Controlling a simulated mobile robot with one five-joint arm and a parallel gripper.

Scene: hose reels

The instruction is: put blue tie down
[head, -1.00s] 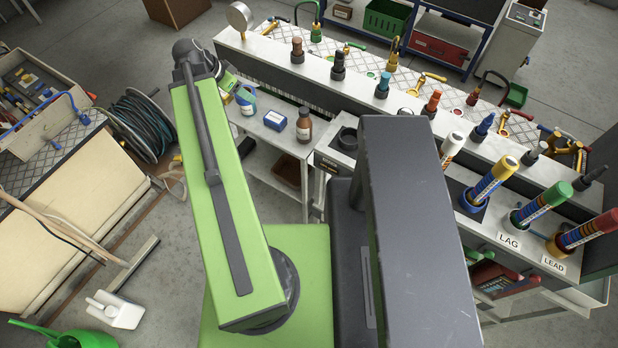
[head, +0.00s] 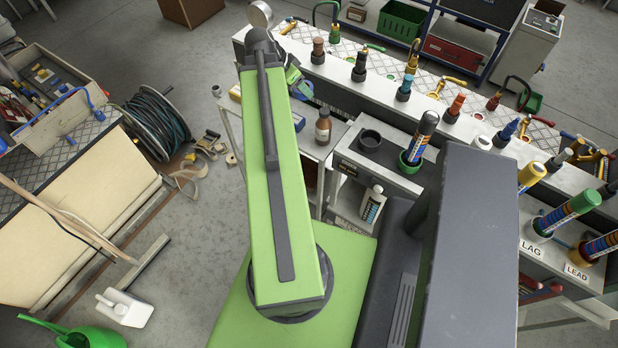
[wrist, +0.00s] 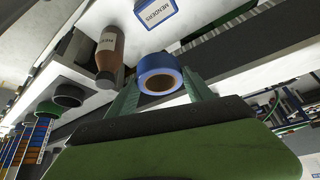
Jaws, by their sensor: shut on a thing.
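The blue tie shows in the wrist view as a blue ring-shaped roll (wrist: 148,66) with a tan inside. My gripper (wrist: 160,84) is shut on it, with one green finger at each side. The roll appears held above a pale surface, but I cannot tell whether it touches anything. In the head view my gripper (head: 296,80) is at the far end of my green arm, by the near edge of the long white bench, and partly hidden by the arm.
A brown bottle (head: 322,127) and a blue-and-white box (head: 298,122) stand close to my gripper on a low white table. The long bench (head: 345,75) holds several upright nozzles. Two cups (head: 370,140) (head: 410,162) are further right, the second holding a striped tube. Floor at left is partly clear.

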